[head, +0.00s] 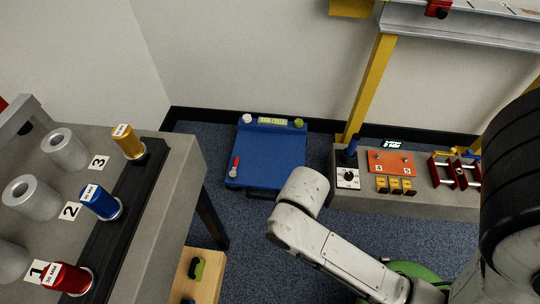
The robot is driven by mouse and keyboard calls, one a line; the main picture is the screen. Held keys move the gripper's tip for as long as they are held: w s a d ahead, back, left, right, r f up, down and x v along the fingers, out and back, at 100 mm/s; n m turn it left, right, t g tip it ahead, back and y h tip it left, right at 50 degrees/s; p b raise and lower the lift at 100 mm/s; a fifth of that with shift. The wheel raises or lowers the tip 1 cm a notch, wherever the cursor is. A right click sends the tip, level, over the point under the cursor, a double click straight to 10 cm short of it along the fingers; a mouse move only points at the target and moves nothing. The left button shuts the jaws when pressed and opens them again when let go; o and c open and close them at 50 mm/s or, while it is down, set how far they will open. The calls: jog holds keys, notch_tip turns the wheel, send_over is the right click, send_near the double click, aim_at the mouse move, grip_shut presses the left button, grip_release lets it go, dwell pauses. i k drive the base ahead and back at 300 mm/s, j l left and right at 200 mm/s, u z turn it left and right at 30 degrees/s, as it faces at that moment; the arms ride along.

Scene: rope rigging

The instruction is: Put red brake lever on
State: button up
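A small red lever (236,163) stands at the left edge of a blue platform (272,160) on the floor, with a pale round piece at its lower end. It looks like the brake lever, but its label, if any, is too small to read, and I cannot tell its setting. The platform also carries a white knob (247,119), a yellow-green knob (298,123) and a yellow-green label plate at its far edge. My pale arm reaches in from the lower right and bends near the platform's near right corner. My gripper's fingers cannot be made out.
A grey table (190,150) at left holds red, blue and yellow labelled cylinders and grey rings. A low grey bench (430,205) at right carries an orange panel (390,162), a dial box and red frames. A yellow post (368,90) rises behind. Blue carpet lies between.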

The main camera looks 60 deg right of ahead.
aim_at(233, 174)
jog(key=i+l, duration=0.65)
jog(key=l, duration=0.25)
